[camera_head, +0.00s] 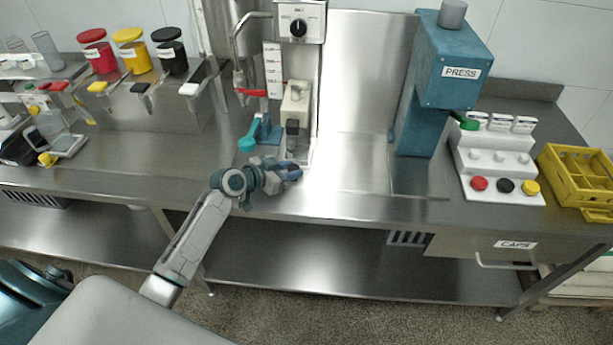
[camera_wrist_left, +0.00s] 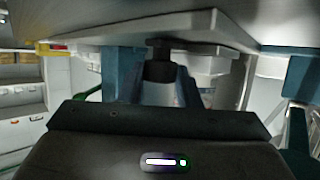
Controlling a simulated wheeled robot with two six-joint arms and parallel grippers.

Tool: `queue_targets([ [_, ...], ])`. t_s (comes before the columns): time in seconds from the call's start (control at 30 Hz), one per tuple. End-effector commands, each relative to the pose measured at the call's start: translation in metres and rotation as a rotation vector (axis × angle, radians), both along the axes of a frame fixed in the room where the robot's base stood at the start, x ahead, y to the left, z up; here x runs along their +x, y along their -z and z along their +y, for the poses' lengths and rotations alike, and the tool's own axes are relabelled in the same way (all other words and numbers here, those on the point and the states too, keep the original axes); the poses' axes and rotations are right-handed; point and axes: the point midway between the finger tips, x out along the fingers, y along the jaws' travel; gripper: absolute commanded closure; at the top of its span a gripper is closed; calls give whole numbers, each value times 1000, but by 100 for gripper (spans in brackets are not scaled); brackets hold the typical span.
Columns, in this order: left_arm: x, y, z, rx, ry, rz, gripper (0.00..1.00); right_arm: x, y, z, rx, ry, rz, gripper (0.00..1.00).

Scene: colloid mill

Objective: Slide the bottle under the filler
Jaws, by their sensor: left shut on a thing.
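The filler is a tall unit with a white control box and dark knob (camera_head: 299,28), a scaled column (camera_head: 272,70) and a pale block (camera_head: 296,98) with a dark part below. My left gripper (camera_head: 291,171) is low at the foot of the filler, near the bench front, and shut on the bottle. The bottle is mostly hidden by the gripper in the head view. In the left wrist view the clear bottle (camera_wrist_left: 160,93) stands between the blue fingers, close under a dark part (camera_wrist_left: 160,66); whether they touch I cannot tell. My right gripper is not in view.
A teal-handled part (camera_head: 249,140) is just left of the gripper. The blue press (camera_head: 440,85), cap stand (camera_head: 497,165) and yellow crate (camera_head: 578,178) are to the right. Red, yellow and black jars (camera_head: 133,52) stand at back left. Bare steel bench (camera_head: 350,180) lies right of the gripper.

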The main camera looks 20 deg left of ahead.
Motion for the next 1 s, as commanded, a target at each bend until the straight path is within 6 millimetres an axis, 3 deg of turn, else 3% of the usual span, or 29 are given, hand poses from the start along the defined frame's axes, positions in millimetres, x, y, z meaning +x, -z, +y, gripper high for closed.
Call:
queue_targets([
  [0.4, -2, 0, 8, 2, -1, 0, 100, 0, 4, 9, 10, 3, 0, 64],
  [0.43, -2, 0, 8, 2, -1, 0, 66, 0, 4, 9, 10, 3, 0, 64],
  [0.47, -2, 0, 8, 2, -1, 1, 61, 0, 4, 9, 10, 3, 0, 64],
  [1.0, -5, -1, 9, 0, 0, 1, 61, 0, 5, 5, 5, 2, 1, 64],
])
